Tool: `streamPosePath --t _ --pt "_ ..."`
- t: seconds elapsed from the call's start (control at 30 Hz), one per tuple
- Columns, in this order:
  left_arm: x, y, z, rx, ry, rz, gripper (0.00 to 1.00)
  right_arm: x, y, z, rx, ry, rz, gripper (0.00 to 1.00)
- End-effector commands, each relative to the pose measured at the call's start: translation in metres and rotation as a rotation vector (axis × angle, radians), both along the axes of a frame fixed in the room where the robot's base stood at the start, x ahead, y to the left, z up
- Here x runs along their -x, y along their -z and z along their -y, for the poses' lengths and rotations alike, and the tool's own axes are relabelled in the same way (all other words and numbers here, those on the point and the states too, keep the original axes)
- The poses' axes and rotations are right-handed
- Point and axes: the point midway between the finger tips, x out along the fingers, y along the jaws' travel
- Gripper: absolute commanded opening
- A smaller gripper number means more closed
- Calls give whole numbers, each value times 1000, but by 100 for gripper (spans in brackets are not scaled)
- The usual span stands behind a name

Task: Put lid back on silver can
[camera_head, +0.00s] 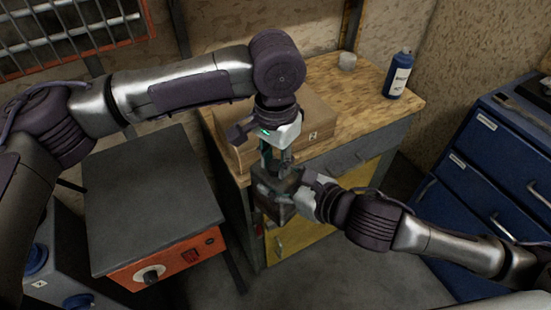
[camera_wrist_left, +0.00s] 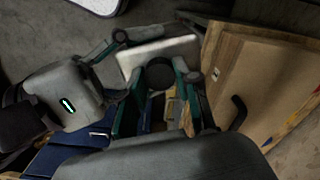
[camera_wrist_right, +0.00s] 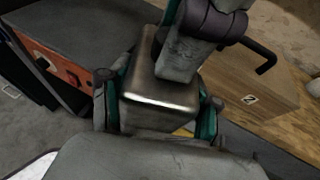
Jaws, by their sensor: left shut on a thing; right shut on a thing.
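The silver can (camera_wrist_right: 160,100) is a boxy metal can, held between the fingers of my right gripper (camera_wrist_right: 158,112) in the right wrist view. In the head view the can (camera_head: 270,184) looks dark, in front of the workbench. My left gripper (camera_wrist_left: 157,95) points down above it, shut on a small dark round piece, which looks like the lid (camera_wrist_left: 160,74). In the left wrist view the can's pale top (camera_wrist_left: 150,52) shows behind the lid. The fingers hide the space between them, so I cannot tell whether lid and can touch.
A wooden box (camera_head: 300,122) marked 2 stands on the workbench (camera_head: 345,100), close behind the grippers. A blue bottle (camera_head: 398,75) and a small pale cup (camera_head: 347,61) stand further back. A dark-topped orange unit (camera_head: 150,200) is left, blue drawers (camera_head: 490,165) right.

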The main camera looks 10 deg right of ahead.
Motion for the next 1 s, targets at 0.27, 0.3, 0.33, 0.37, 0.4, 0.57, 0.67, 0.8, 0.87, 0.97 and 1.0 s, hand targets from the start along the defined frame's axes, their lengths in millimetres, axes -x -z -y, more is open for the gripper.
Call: streamPosePath --t 0.27,0.3,0.33,0.37,0.4,0.57,0.67,0.8,0.87,0.97,1.0 --pt "0 1 -1 -1 326 -1 0 0 -3 0 -3 -2 6 0" --pt "0 1 -1 -1 401 -1 0 0 -3 0 -3 -2 6 0" --pt "0 0 -1 0 453 0 0 0 -3 0 -3 -2 6 0" --pt "-1 0 -1 0 499 0 0 0 -3 0 -3 -2 6 0" --pt "-1 0 -1 -2 519 1 0 0 -3 0 -3 -2 6 0" --pt "-1 0 -1 -3 510 2 36 0 -3 0 -3 -2 6 0" --pt "-1 0 -1 -2 510 1 53 0 -3 0 -3 -2 6 0" --pt "-1 0 -1 -1 510 1 61 0 -3 0 -3 -2 6 0" --pt "-1 0 -1 -1 510 1 61 0 -3 0 -3 -2 6 0" --pt "-1 0 -1 -1 510 1 61 0 -3 0 -3 -2 6 0" --pt "0 -1 0 -1 510 1 61 0 -3 0 -3 -2 6 0"
